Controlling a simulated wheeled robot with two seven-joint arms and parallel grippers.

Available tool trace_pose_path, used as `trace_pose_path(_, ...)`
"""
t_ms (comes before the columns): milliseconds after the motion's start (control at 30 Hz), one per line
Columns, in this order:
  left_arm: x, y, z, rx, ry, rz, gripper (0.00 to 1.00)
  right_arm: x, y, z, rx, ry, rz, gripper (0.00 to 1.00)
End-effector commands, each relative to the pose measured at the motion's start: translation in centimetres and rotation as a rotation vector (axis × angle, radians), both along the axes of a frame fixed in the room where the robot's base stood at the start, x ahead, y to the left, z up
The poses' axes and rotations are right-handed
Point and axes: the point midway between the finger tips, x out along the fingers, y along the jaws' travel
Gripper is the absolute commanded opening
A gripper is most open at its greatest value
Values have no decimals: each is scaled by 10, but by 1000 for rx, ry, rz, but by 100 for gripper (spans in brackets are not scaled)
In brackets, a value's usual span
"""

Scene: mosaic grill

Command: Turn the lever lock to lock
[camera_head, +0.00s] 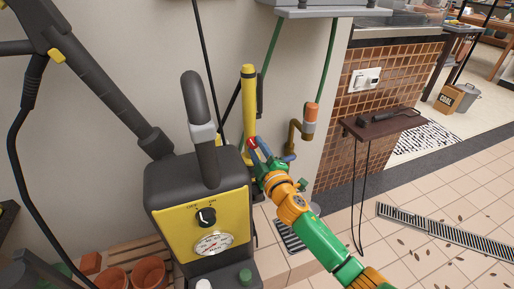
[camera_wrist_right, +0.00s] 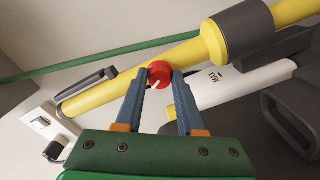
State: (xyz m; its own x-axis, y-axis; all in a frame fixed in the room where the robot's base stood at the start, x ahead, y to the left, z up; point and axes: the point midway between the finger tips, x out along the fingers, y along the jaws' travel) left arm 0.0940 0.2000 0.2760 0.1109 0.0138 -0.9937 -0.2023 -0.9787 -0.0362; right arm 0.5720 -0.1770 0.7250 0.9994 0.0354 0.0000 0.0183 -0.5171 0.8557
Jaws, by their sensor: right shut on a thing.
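A red round knob (camera_wrist_right: 159,74) with a white mark, which looks like the lever lock, sits beside the yellow tube (camera_wrist_right: 140,78) in the right wrist view. It also shows as a small red spot in the head view (camera_head: 252,143). The yellow tube (camera_head: 248,100) stands upright against the wall there. My right gripper (camera_head: 258,147) has its blue fingers closed on the knob's two sides; the fingertips (camera_wrist_right: 160,76) show in the wrist view. A dark lever (camera_wrist_right: 88,88) lies along the tube. My left gripper is out of view.
A black and yellow washer machine (camera_head: 235,215) with a dial and gauge stands left of my right arm. A pipe with an orange tap (camera_head: 311,113) is on the wall behind. A brown shelf (camera_head: 385,125) is at right. Tiled floor (camera_head: 440,190) is open at right.

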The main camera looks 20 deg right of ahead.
Motion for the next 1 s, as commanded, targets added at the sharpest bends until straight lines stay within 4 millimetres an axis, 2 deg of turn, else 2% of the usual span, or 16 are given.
trace_pose_path(600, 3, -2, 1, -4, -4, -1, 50, 0, 0, 1, -36, -3, 0, 0)
trace_pose_path(633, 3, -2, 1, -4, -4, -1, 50, 0, 0, 1, -36, -3, 0, 45)
trace_pose_path(700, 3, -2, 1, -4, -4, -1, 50, 0, 0, 1, -36, -3, 0, 64)
trace_pose_path(733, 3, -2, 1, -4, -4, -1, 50, 0, 0, 0, -36, -3, 0, 68)
trace_pose_path(1000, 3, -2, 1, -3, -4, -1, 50, 0, 0, 0, -35, -1, 0, 68)
